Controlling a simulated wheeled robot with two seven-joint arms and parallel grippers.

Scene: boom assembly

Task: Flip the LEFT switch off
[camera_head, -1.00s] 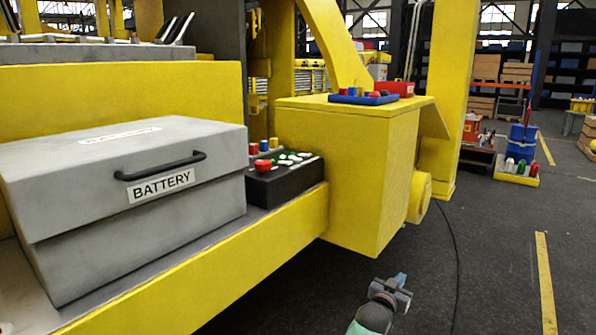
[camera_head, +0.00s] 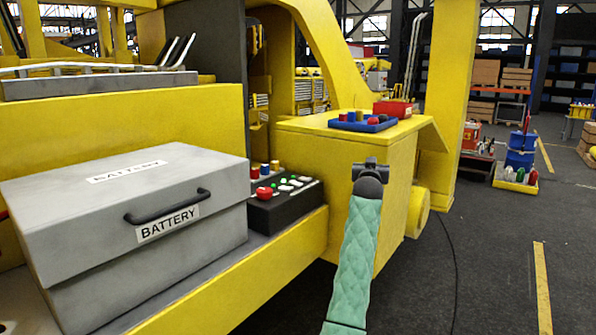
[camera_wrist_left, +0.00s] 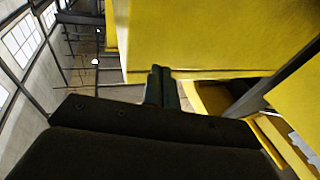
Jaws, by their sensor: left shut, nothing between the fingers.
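A black control box (camera_head: 285,203) sits on the yellow ledge right of the battery box in the head view. It carries a red button (camera_head: 263,193), a green light and several small pale controls. The separate switches are too small to tell apart. My left gripper (camera_head: 371,164) is raised on its teal-sleeved arm, right of the control box and in front of the yellow cabinet. It is apart from the control box. In the left wrist view its fingers (camera_wrist_left: 160,88) are together and empty, with yellow surfaces beyond. My right gripper is out of view.
A grey battery box (camera_head: 100,240) with a black handle fills the left of the ledge (camera_head: 240,290). The yellow cabinet (camera_head: 330,190) stands behind my gripper, with a blue tray (camera_head: 345,124) on top.

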